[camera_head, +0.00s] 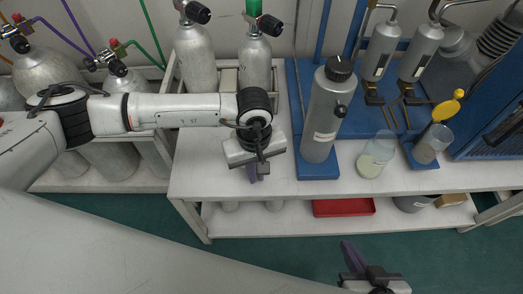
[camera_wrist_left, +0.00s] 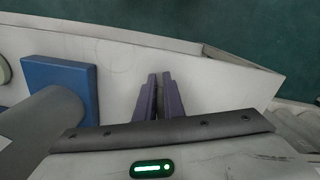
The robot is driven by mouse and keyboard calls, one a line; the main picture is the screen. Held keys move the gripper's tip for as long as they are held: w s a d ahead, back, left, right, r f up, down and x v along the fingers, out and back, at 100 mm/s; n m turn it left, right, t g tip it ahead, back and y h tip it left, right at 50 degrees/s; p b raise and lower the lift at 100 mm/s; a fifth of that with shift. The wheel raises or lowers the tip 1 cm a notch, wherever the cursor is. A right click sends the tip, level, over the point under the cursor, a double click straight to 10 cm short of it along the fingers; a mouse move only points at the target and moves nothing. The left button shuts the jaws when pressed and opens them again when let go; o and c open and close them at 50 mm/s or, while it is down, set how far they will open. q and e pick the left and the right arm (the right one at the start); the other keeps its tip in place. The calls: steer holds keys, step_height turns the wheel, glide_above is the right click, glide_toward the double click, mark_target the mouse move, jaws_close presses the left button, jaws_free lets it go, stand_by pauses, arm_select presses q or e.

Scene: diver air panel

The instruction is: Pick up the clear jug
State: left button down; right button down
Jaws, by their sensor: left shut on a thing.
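The clear jug (camera_head: 383,146) stands on the pale bench, right of the tall grey cylinder, with a pale greenish patch at its lower left. My left gripper (camera_head: 254,172) is over the bench left of the cylinder, pointing down, well apart from the jug. In the left wrist view its two purple fingers (camera_wrist_left: 158,97) are close together; whatever thin thing is between them cannot be made out. My right gripper (camera_head: 353,256) is at the bottom edge, in front of the bench, apart from the jug. Its finger gap does not show clearly.
The tall grey cylinder (camera_head: 322,120) on a blue base (camera_head: 318,172) stands between my left gripper and the jug. A grey-clear cup (camera_head: 432,145) with a yellow-topped tool (camera_head: 447,108) stands right of the jug. A red tray (camera_head: 343,207) lies on the lower shelf.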

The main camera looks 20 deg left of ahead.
arm_select(q)
steer(key=shift+r, duration=0.2)
steer(key=shift+r+p, duration=0.75)
steer(key=shift+r, duration=4.05)
